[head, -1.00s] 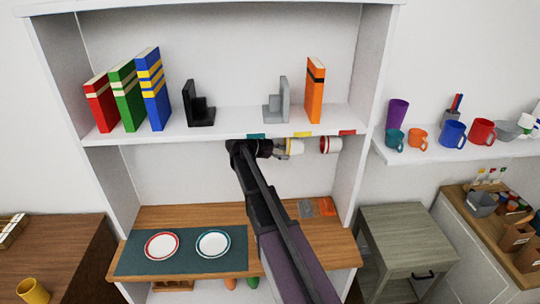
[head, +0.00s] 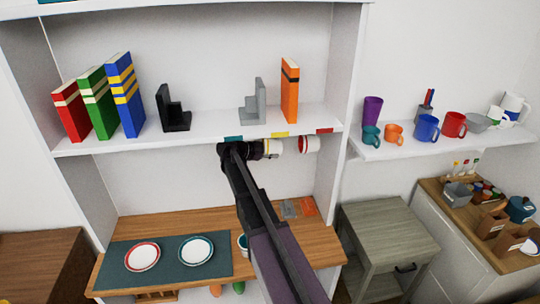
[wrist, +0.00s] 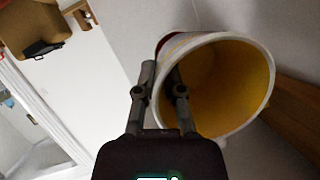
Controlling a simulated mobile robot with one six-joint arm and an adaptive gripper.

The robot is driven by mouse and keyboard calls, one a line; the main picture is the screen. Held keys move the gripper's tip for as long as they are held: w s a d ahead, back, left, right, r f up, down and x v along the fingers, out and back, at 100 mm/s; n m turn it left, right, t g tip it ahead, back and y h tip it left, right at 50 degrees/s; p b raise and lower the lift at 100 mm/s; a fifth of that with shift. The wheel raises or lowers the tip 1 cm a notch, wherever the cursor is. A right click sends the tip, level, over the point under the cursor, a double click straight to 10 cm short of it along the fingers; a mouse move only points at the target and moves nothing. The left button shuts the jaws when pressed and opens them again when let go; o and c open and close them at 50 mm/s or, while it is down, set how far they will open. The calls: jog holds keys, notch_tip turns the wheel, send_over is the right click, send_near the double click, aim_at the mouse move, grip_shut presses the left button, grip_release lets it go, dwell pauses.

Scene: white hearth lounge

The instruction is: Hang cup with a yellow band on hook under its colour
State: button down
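The cup with a yellow band (head: 274,147) is white with a yellow inside. It is just under the shelf edge, below the yellow label (head: 280,134). My gripper (wrist: 163,88) is shut on its wall, one finger inside the mouth and one outside. The wrist view shows the cup tilted, its open mouth (wrist: 232,85) towards the camera. The hook under the yellow label is hidden, so I cannot tell whether the handle is on it. A cup with a red band (head: 309,144) is under the red label (head: 324,130). The teal label (head: 233,138) is at left.
Books and bookends stand on the shelf (head: 215,130) above. Two plates lie on a dark mat (head: 168,266) below. A teal-rimmed cup (head: 242,244) is partly hidden behind my arm. Coloured mugs stand on the right wall shelf (head: 375,152). The cabinet's right side wall is close to the red-banded cup.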

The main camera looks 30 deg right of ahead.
dwell(0.4)
jog(key=c, duration=0.7)
grip_release()
jog(key=shift+s, duration=0.1)
dwell(0.3)
jog(key=shift+p+v, duration=1.15)
jog(key=shift+v, duration=1.9)
jog(key=shift+w+a+r, duration=0.15)
jog(key=shift+w+a, duration=0.2)
dwell(0.7)
